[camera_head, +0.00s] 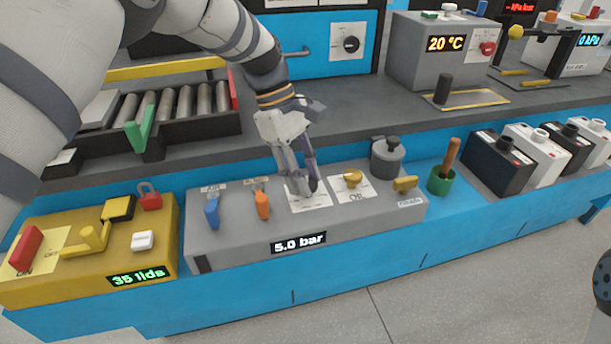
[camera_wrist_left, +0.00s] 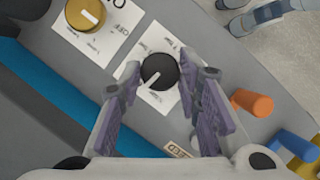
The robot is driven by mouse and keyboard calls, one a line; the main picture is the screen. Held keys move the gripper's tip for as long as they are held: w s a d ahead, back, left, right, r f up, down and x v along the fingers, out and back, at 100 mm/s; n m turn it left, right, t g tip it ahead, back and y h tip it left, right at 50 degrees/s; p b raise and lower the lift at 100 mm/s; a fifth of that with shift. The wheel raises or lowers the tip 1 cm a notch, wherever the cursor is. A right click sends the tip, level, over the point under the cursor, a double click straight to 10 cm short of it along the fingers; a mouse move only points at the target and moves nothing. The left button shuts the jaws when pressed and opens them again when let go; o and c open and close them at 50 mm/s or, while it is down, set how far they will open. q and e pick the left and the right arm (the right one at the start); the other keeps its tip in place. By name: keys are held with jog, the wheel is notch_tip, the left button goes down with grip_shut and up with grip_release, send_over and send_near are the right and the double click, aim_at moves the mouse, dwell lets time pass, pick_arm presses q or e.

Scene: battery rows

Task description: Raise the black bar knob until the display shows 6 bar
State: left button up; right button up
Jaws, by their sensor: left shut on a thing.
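The black bar knob (camera_wrist_left: 159,71) has a white pointer line and sits on a white dial plate (camera_wrist_left: 140,92) on the grey panel (camera_head: 240,236). My left gripper (camera_head: 303,183) reaches down onto it from above. In the left wrist view its two purple-grey fingers stand on either side of the knob, shut on it. In the head view the knob is mostly hidden by the fingers. The display (camera_head: 298,243) on the panel's front reads 5.0 bar. My right gripper is not in view.
Left of the knob stand an orange lever (camera_head: 262,203) and a blue lever (camera_head: 212,212). Right of it are a gold knob (camera_head: 352,179) and a grey lidded pot (camera_head: 387,158). A yellow panel (camera_head: 150,258) stands at the left, and a green cup (camera_head: 440,181) at the right.

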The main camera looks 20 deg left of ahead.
pick_arm(q)
jog(key=shift+w+f+m+g+y+b, duration=0.15)
jog(key=shift+m+g+b, duration=0.3)
jog(key=shift+m, duration=0.65)
jog(key=shift+s+m+g+y+b, duration=0.15)
jog(key=shift+m+g+b, duration=0.3)
jog(key=shift+m, duration=0.65)
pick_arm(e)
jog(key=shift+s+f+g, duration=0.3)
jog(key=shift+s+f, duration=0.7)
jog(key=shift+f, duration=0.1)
pick_arm(q)
jog(key=shift+w+d, duration=0.1)
jog(key=o, duration=1.1)
jog(key=v, duration=0.7)
jog(key=shift+r, duration=0.35)
